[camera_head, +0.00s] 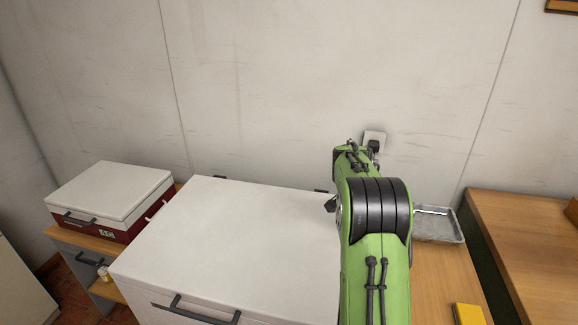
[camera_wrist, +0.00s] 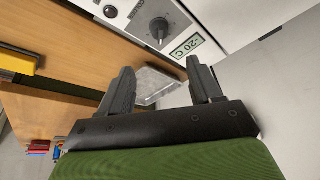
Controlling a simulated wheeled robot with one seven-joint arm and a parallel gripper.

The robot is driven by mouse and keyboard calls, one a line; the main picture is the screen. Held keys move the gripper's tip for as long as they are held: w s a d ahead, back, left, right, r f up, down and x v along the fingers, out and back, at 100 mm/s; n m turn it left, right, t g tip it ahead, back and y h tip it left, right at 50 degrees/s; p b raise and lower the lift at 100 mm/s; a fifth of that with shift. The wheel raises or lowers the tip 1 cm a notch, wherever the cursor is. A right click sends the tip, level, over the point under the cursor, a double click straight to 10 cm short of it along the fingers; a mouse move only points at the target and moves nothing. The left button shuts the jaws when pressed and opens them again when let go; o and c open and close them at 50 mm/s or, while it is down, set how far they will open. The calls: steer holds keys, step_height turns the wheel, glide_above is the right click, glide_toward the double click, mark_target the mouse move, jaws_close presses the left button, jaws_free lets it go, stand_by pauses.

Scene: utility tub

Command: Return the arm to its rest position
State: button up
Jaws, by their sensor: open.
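My gripper (camera_wrist: 160,72) is open in the wrist view, its two dark fingers wide apart with nothing between them. Beyond the fingers lies a grey metal tray (camera_wrist: 157,85) on a wooden surface, apart from them. A white panel with a dark knob (camera_wrist: 159,28) and a "-20 C" label (camera_wrist: 186,46) is close above the fingers in that view. In the head view my green arm stretches forward beside the large white chest (camera_head: 235,230); the gripper is not clearly visible there.
The chest has a closed lid and a front handle (camera_head: 195,312). A smaller red and white box (camera_head: 112,195) stands at the left. The tray (camera_head: 440,228) is right of my arm, with a yellow object (camera_head: 469,314) nearer. A wooden table (camera_head: 525,240) stands at the right. The wall is behind.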

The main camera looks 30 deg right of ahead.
steer(key=s+a+r+n+t+y, duration=0.1)
steer(key=s+a+r+n, duration=0.4)
steer(key=a, duration=0.4)
steer(key=s+a+r+n+t+y, duration=0.1)
steer(key=s+a+r+n+t, duration=0.15)
steer(key=a+r, duration=0.5)
steer(key=s+a+f+n+y, duration=0.2)
steer(key=s+a+f+n, duration=0.2)
steer(key=s+a+n, duration=0.4)
steer(key=s+a, duration=0.7)
steer(key=s, duration=0.3)
steer(key=shift+a+t, duration=0.35)
steer(key=shift+a, duration=0.05)
steer(key=shift+r, duration=0.1)
